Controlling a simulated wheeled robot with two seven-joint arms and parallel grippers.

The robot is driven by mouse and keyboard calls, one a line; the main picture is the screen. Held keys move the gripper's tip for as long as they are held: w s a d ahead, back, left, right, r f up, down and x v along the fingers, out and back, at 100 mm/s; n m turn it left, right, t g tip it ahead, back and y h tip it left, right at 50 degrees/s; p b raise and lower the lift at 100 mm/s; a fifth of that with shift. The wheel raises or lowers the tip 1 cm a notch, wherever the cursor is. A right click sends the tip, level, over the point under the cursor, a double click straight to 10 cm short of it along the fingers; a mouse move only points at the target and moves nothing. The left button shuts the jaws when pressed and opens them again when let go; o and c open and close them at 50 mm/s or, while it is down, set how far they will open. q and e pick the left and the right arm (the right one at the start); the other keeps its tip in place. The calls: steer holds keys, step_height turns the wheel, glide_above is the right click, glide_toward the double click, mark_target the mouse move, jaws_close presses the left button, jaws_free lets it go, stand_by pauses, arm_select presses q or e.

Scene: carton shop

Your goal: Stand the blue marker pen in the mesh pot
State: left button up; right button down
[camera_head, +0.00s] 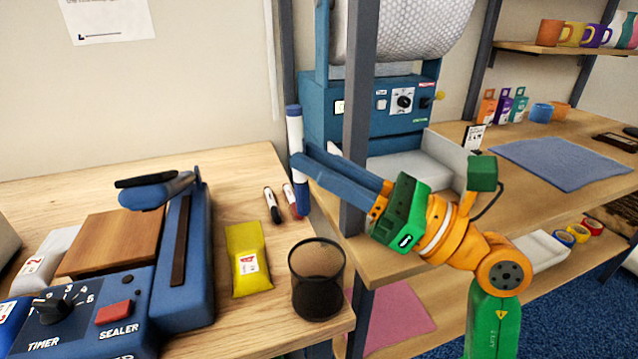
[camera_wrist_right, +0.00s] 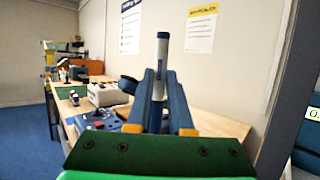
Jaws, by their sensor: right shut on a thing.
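The blue marker pen (camera_head: 295,135), white with blue ends, is clamped near its middle in my right gripper (camera_head: 300,165). It stands nearly upright, tilted slightly, above the back of the table. In the right wrist view the marker (camera_wrist_right: 161,65) rises between the two blue fingers (camera_wrist_right: 158,95), and its lower part is hidden. The black mesh pot (camera_head: 317,282) stands upright at the table's front right corner, nearer than the marker and apart from it. No pen shows in it. My left gripper is not in view.
A black marker (camera_head: 272,205) and a red marker (camera_head: 289,197) lie on the wooden table (camera_head: 240,170) behind the pot. A yellow packet (camera_head: 248,262) lies left of the pot. A blue sealer (camera_head: 185,255) fills the left. A shelf post (camera_head: 359,120) stands beside my right fingers.

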steer(key=shift+t, duration=0.5)
steer(key=f+b, duration=0.4)
steer(key=d+f+b, duration=0.1)
steer(key=f+b, duration=0.6)
steer(key=f, duration=0.1)
steer(key=shift+s+d+f+b, duration=0.15)
steer(key=shift+s+d+b, duration=0.1)
steer(key=shift+d+b, duration=0.15)
steer(key=shift+f+b, duration=0.3)
steer(key=shift+f, duration=0.05)
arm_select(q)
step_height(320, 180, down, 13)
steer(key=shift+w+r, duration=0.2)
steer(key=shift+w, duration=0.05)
arm_select(e)
steer(key=shift+r, duration=0.1)
steer(key=c, duration=0.7)
jaws_free()
steer(key=shift+c, duration=0.2)
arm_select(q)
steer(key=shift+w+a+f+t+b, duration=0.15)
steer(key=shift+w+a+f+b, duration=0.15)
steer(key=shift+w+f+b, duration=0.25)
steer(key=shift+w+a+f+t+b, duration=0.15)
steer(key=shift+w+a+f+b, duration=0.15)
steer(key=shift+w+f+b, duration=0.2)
arm_select(e)
steer(key=v, duration=0.7)
